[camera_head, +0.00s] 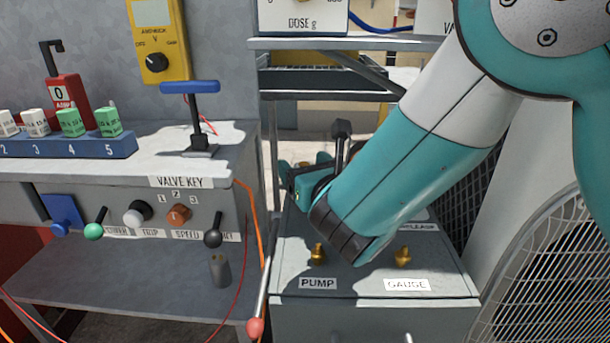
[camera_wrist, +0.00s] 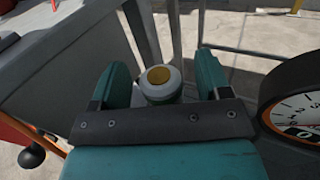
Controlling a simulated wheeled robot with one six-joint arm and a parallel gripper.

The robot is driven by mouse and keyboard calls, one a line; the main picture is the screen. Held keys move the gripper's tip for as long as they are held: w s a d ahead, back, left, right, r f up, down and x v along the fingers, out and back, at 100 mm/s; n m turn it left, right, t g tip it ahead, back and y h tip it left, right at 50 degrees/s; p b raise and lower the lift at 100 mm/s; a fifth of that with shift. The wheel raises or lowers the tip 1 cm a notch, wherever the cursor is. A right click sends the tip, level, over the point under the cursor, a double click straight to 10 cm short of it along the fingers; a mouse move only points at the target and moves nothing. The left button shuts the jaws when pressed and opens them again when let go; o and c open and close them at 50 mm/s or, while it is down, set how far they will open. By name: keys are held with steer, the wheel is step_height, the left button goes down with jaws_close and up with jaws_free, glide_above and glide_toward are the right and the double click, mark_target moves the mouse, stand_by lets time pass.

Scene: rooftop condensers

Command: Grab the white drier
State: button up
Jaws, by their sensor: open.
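A white rounded body with a gold round top, which looks to be the white drier (camera_wrist: 158,93), shows in the wrist view between my two teal fingers. My gripper (camera_wrist: 162,72) is open, with a finger on each side of it and a visible gap. I cannot tell how deep it sits between them. In the head view my gripper (camera_head: 303,183) points away above the grey cabinet top, and my own arm hides much of it. I cannot make out the drier there.
A round dial gauge (camera_wrist: 299,118) stands close to the right finger. The grey cabinet (camera_head: 375,288) carries brass fittings (camera_head: 318,254) marked PUMP and GAUGE. A bench with a blue rack (camera_head: 70,145) and a blue T-handle (camera_head: 190,87) stands left. A wire fan guard (camera_head: 555,270) is at right.

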steer(key=c, duration=0.9)
steer(key=shift+c, duration=1.1)
steer(key=shift+r, duration=0.1)
